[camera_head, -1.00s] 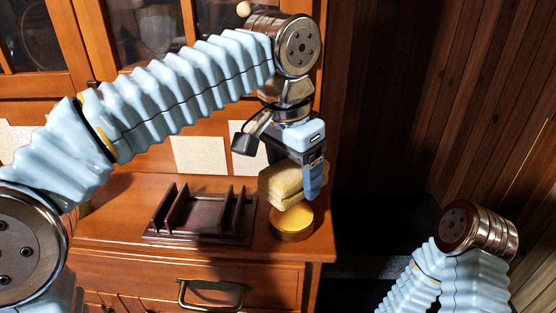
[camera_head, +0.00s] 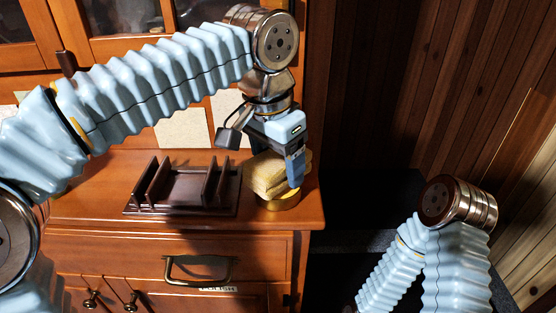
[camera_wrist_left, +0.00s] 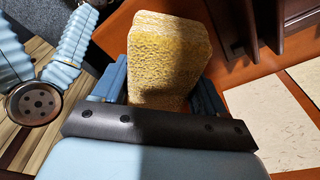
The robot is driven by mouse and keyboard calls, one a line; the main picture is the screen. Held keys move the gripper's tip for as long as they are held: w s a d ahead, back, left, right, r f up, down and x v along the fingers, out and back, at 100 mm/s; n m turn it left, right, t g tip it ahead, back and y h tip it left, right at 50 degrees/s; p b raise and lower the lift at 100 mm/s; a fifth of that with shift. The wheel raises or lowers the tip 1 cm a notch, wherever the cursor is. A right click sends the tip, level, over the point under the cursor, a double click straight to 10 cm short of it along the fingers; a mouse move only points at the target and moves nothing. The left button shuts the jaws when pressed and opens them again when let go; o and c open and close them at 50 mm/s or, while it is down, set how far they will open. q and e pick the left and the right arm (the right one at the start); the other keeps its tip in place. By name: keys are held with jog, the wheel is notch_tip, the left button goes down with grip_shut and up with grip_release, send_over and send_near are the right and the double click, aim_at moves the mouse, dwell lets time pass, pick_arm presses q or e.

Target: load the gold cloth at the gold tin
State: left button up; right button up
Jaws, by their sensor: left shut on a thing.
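The gold cloth (camera_head: 265,176) is a thick folded pad held by my left gripper (camera_head: 278,172). In the left wrist view the cloth (camera_wrist_left: 165,55) sits between the two blue fingers of the gripper (camera_wrist_left: 160,90). The gold tin (camera_head: 283,203) is a low round tin on the cabinet top, near its right edge. The cloth is right over the tin and hides most of its top; I cannot tell whether they touch. My right gripper is out of view; only part of the right arm shows at the lower right.
A dark wooden rack (camera_head: 185,190) with upright slats stands on the cabinet top (camera_head: 90,205), just left of the tin. Pale cards (camera_head: 185,130) lean at the back. The cabinet top ends just right of the tin, with a dark gap beyond.

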aim_at(278, 156)
pick_arm(q)
jog(key=shift+f+b, duration=0.3)
jog(key=shift+f, duration=0.2)
dwell(0.6)
jog(key=shift+f, duration=0.1)
dwell(1.2)
notch_tip(278, 156, up, 3)
jog(key=p, duration=0.3)
jog(key=shift+f, duration=0.15)
jog(key=shift+r+p, duration=0.3)
jog(key=shift+r, duration=1.9)
